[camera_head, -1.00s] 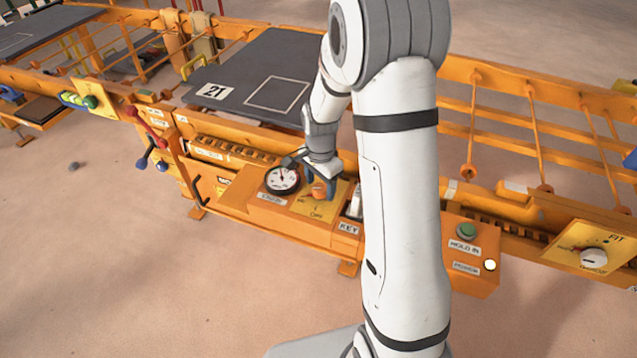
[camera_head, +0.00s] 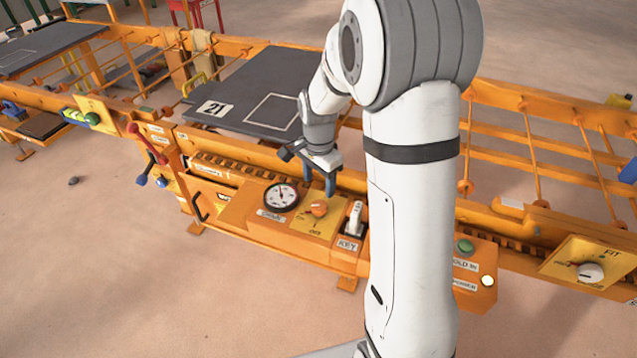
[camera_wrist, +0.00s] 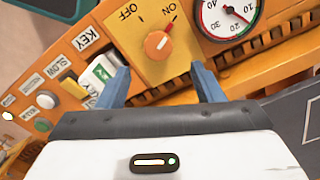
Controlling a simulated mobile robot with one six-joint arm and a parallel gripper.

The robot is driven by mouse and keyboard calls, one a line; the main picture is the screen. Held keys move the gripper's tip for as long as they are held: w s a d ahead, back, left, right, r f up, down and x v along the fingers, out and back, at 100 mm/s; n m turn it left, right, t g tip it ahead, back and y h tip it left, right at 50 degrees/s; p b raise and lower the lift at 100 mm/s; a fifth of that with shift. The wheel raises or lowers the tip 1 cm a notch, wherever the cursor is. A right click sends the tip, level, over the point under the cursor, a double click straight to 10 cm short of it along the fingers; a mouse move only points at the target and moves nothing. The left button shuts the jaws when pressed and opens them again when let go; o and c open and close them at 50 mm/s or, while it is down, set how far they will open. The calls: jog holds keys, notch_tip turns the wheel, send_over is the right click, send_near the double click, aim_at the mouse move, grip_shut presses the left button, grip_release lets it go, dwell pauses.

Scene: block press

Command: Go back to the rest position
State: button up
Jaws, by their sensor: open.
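My gripper (camera_head: 318,180) is open and empty, with its two blue fingers hanging above the orange control panel, just behind the orange knob (camera_head: 319,208). In the wrist view my gripper (camera_wrist: 161,78) has its fingers spread apart, and the knob (camera_wrist: 158,44) lies beyond the gap, clear of both. The knob sits on a yellow plate (camera_wrist: 130,25) marked OFF and ON, and its red mark points toward ON. My white arm hides part of the panel to the right in the head view.
A round gauge (camera_head: 282,196) is left of the knob. A white key switch (camera_head: 354,218) is to its right. A dark slab (camera_head: 235,88) marked 21 lies behind. A green button (camera_head: 465,246) and a FIT dial (camera_head: 590,272) are farther right. Sandy floor in front is open.

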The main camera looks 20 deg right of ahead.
dwell(0.3)
jog(key=s+r+n+t+p, duration=0.2)
jog(key=s+r+n+p, duration=1)
jog(key=s+r, duration=0.9)
notch_tip(320, 180, up, 3)
jog(key=shift+s+a+r+t, duration=0.1)
jog(key=shift+s+a+t, duration=0.1)
jog(key=shift+t, duration=0.1)
